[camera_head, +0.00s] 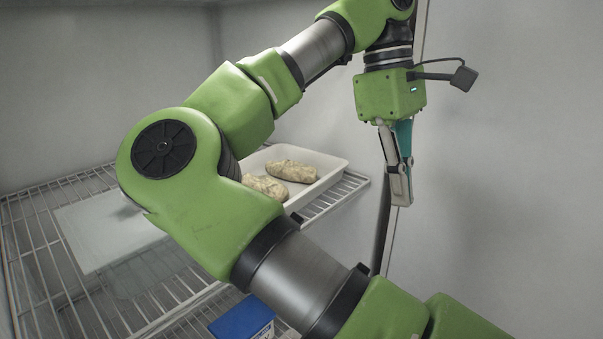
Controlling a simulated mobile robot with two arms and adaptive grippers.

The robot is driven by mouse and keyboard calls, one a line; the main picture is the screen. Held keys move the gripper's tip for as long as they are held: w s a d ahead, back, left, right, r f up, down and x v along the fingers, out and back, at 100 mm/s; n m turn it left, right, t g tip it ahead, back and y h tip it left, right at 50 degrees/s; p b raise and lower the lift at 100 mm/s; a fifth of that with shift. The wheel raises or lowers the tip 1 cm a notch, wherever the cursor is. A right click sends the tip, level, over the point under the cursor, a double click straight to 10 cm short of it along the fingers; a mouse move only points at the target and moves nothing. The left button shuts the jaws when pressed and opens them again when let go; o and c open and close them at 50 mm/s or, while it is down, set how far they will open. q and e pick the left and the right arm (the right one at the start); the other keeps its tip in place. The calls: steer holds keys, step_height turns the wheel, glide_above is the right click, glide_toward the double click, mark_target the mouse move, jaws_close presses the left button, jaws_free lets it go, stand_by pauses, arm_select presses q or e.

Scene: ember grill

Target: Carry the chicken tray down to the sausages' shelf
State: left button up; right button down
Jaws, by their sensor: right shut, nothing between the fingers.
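A white tray (335,166) holding pieces of pale, seasoned food that look like chicken (292,171) sits on the right part of the upper wire shelf. My right arm crosses in front and hides the tray's left part. My right gripper (401,200) points down to the right of the tray, apart from it, shut and empty. My left gripper is out of view. No sausages can be made out.
A white board or flat panel (95,235) lies on the wire shelf (40,275) at left. A blue-lidded container (243,318) stands lower down, partly hidden by my arm. Grey walls close in behind and to the right. A dark vertical post stands behind my gripper.

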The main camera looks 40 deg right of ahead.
steer(key=w+p, duration=0.1)
steer(key=w, duration=0.3)
steer(key=w+p, duration=0.2)
steer(key=w, duration=0.2)
steer(key=w+a+p, duration=0.1)
steer(key=w, duration=0.4)
steer(key=shift+r+p, duration=0.25)
steer(key=shift+p, duration=0.15)
steer(key=p, duration=0.3)
glide_above(306, 180)
steer(key=a, duration=0.2)
steer(key=shift+s+a, duration=0.15)
steer(key=shift+s, duration=0.3)
steer(key=x, duration=0.3)
steer(key=w+x, duration=0.1)
steer(key=x, duration=0.1)
steer(key=shift+b, duration=0.35)
steer(key=shift+s+f, duration=0.1)
steer(key=shift+f, duration=0.2)
steer(key=shift+s+a+p, duration=0.1)
steer(key=shift+s+p, duration=0.05)
steer(key=shift+p, duration=0.3)
steer(key=shift+s, duration=0.3)
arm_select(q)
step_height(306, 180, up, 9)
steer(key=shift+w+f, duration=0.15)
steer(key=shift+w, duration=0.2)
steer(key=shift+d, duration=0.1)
